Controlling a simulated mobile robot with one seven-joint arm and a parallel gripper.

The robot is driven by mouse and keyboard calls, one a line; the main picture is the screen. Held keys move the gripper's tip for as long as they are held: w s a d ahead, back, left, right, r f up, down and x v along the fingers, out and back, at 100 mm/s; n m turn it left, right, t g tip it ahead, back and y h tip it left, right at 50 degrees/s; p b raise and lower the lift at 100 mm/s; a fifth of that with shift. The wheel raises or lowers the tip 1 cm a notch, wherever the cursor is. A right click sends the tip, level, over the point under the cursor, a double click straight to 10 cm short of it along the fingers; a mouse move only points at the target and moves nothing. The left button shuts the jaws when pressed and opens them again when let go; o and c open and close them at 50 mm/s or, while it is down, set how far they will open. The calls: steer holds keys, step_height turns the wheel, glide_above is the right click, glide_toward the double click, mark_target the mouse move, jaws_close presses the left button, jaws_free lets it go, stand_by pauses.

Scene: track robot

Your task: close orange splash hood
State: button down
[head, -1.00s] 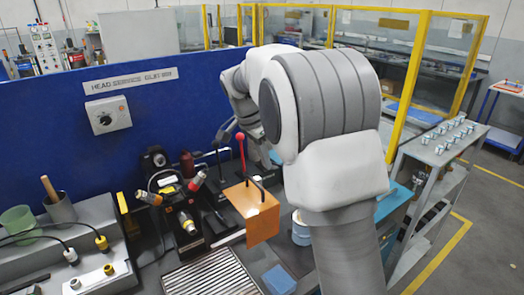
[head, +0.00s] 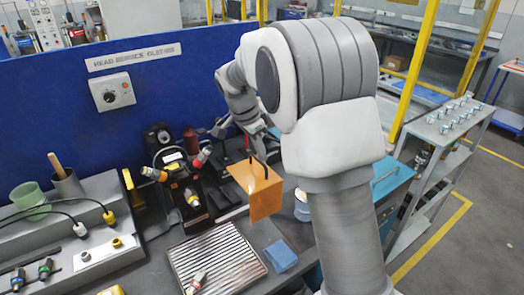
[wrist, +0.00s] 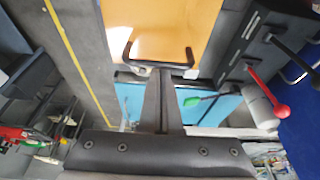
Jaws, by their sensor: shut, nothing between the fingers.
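The orange splash hood (head: 265,200) hangs at the machine in the middle of the bench in the head view, with its top panel sloping and a front panel facing down. It fills the top middle of the wrist view (wrist: 165,22). Its black bar handle (wrist: 160,62) crosses below it there. My gripper (wrist: 164,74) is shut and empty, its fingertips right at the handle's bar. I cannot tell whether they touch it. In the head view my forearm reaches behind the hood, and the fingertips are hard to make out.
A red-knobbed lever (wrist: 280,109) stands right of my gripper in the wrist view. A slatted tray (head: 215,262) and a blue cloth (head: 280,256) lie in front of the hood. Coolant nozzles (head: 155,173) stand left of it. A blue wall panel (head: 60,130) closes the back.

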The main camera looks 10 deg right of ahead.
steer(key=s+a+b, duration=0.1)
steer(key=s+a, duration=0.2)
steer(key=a, duration=0.5)
steer(key=s+a+b, duration=0.1)
steer(key=s+a, duration=0.2)
steer(key=a, duration=0.4)
steer(key=shift+s+a+b, duration=0.25)
steer(key=shift+a+b, duration=0.05)
steer(key=shift+a, duration=0.05)
steer(key=w+d, duration=0.2)
steer(key=d, duration=0.2)
steer(key=s+v, duration=0.1)
steer(key=v, duration=0.8)
steer(key=s+d+r+n+y, duration=0.1)
steer(key=s+d+r+n, duration=0.2)
steer(key=s+d, duration=0.25)
steer(key=s+d+f+n+t, duration=0.1)
steer(key=s+d+f+n, duration=0.1)
steer(key=s, duration=0.4)
steer(key=s+d+f+n+t+y, duration=0.1)
steer(key=s+d+n, duration=0.4)
steer(key=s, duration=0.2)
steer(key=s+d+f+n+t+y, duration=0.1)
steer(key=s+d+f+n+t, duration=0.1)
steer(key=s, duration=0.4)
steer(key=shift+s+d+f+n, duration=0.25)
steer(key=shift+d+f+n, duration=0.1)
steer(key=shift+d+n, duration=0.45)
